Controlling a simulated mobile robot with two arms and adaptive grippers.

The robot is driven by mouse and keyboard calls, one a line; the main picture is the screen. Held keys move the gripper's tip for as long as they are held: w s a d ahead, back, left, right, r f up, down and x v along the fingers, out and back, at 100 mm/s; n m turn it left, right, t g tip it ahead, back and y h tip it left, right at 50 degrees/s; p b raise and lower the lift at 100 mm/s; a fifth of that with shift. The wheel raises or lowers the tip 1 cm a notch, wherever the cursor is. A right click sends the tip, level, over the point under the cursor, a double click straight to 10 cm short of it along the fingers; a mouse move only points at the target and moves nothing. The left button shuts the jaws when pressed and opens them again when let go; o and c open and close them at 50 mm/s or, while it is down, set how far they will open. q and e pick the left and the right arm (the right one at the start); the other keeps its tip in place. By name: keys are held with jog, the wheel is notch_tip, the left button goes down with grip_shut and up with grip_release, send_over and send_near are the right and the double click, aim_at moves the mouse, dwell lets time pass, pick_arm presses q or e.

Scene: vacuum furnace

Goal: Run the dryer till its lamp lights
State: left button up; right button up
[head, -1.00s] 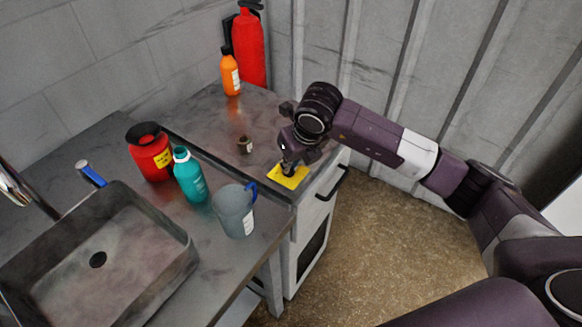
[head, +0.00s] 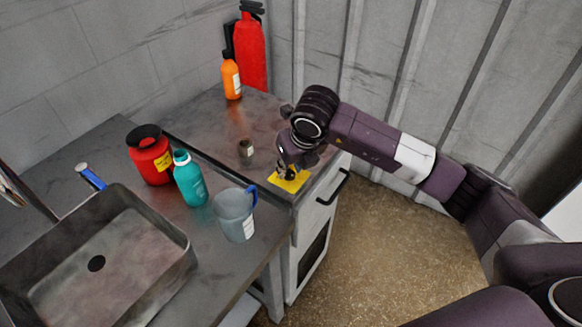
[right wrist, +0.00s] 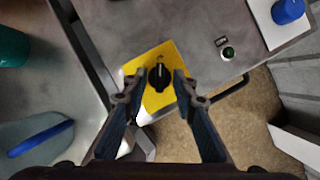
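A yellow plate (right wrist: 132,68) with a black rotary knob (right wrist: 160,77) lies on the top of the grey cabinet; the plate (head: 292,184) also shows in the head view. My right gripper (right wrist: 157,84) is open, its two fingers on either side of the knob with a gap at each side. In the head view my right gripper (head: 288,171) is over the plate and hides the knob. A small round dark-green lamp (right wrist: 228,52) with a label sits right of the plate in the right wrist view; it looks dark. My left gripper is not in view.
A blue knob (right wrist: 289,10) on a white plate is at the upper right. A small dark jar (head: 246,148) stands left of my gripper. A grey jug (head: 234,214), teal bottle (head: 189,180) and red canister (head: 150,158) stand beside the sink (head: 180,262).

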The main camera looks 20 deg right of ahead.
jog(key=v, duration=1.2)
dwell(0.4)
